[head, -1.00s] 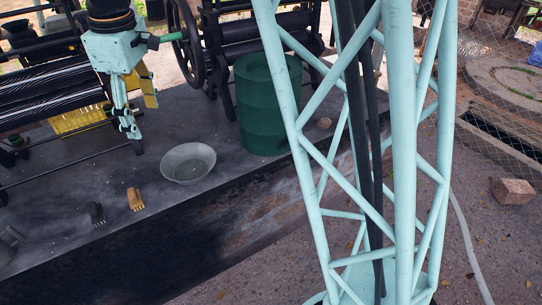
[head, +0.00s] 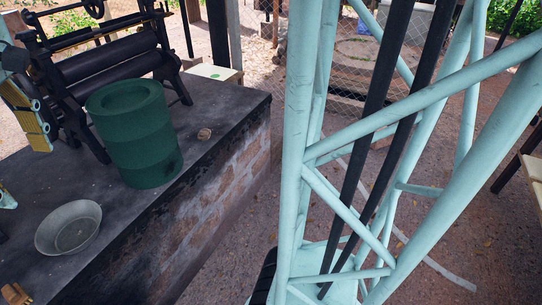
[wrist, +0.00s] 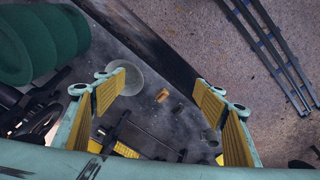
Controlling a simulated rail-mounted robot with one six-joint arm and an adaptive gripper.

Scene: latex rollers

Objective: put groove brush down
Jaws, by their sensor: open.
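A small wooden brush, which looks like the groove brush (head: 15,293), lies on the dark stone counter (head: 215,118) at the lower left of the head view. It also shows in the wrist view (wrist: 162,95), with a small dark piece (wrist: 178,109) beside it. My gripper (wrist: 165,82) is open. Its two yellow-padded fingers are wide apart with nothing between them. It hangs above the counter, clear of the brush. In the head view only part of it shows at the left edge.
A grey metal bowl (head: 68,228) stands near the brush, and a green drum (head: 137,135) stands behind it. A black roller press (head: 105,65) is at the back left. A small round brown thing (head: 204,134) lies near the counter edge.

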